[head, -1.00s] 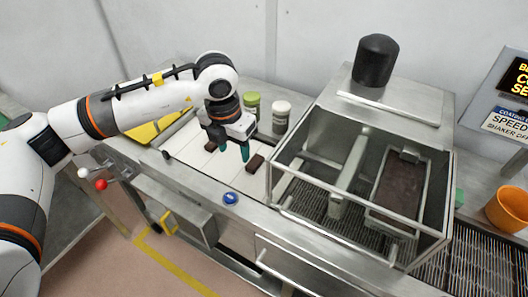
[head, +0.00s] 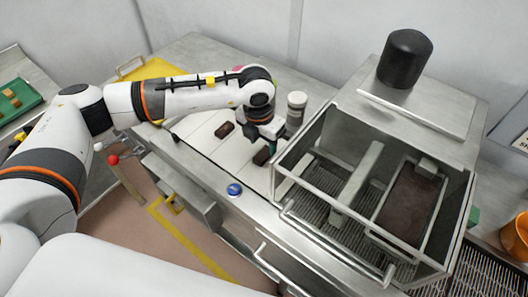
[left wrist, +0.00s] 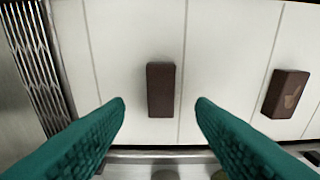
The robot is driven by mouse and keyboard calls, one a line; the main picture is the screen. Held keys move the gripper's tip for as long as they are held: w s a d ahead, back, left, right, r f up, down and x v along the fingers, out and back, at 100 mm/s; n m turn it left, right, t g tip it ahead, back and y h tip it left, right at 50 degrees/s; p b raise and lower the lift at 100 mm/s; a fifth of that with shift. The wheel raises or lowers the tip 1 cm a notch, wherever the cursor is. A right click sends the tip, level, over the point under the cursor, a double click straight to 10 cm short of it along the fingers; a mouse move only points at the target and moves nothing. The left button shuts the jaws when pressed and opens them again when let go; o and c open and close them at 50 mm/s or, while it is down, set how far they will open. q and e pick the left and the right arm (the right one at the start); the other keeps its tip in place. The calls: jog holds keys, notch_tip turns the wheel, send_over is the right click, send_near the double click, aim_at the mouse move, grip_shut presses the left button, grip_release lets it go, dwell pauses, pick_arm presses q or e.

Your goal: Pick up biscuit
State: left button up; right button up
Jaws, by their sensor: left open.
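Two dark brown, block-shaped biscuits lie on the white slabbed belt. The nearer biscuit (head: 262,156) is close to the machine's open end; it shows in the middle of the left wrist view (left wrist: 160,90). The other biscuit (head: 224,130) lies further left on the belt; in the left wrist view (left wrist: 286,94) it is at the right, with a lighter patch on its face. My left gripper (head: 271,146) is above the belt by the nearer biscuit. Its teal fingers (left wrist: 161,103) are apart and empty, with that biscuit ahead of the gap between them. My right gripper is out of view.
A caged metal machine (head: 350,185) with a mesh belt stands right of the gripper. A white-lidded jar (head: 297,104) stands just behind the gripper. A blue button (head: 234,190) sits on the front ledge. A yellow tray (head: 150,70) lies at the back left.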

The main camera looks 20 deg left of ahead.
aim_at(263, 154)
pick_arm(q)
notch_tip(263, 154, down, 4)
jog(key=shift+a+r+p, duration=0.1)
jog(key=shift+r+p, duration=0.1)
jog(key=shift+p, duration=0.6)
jog(key=shift+w+f, duration=0.1)
jog(key=shift+f, duration=0.25)
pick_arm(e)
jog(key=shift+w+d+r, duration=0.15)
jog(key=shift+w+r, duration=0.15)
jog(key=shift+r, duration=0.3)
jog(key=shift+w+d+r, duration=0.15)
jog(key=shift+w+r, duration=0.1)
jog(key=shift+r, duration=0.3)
pick_arm(q)
jog(key=shift+c, duration=0.3)
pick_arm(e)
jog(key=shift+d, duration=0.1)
pick_arm(q)
jog(key=c, duration=1)
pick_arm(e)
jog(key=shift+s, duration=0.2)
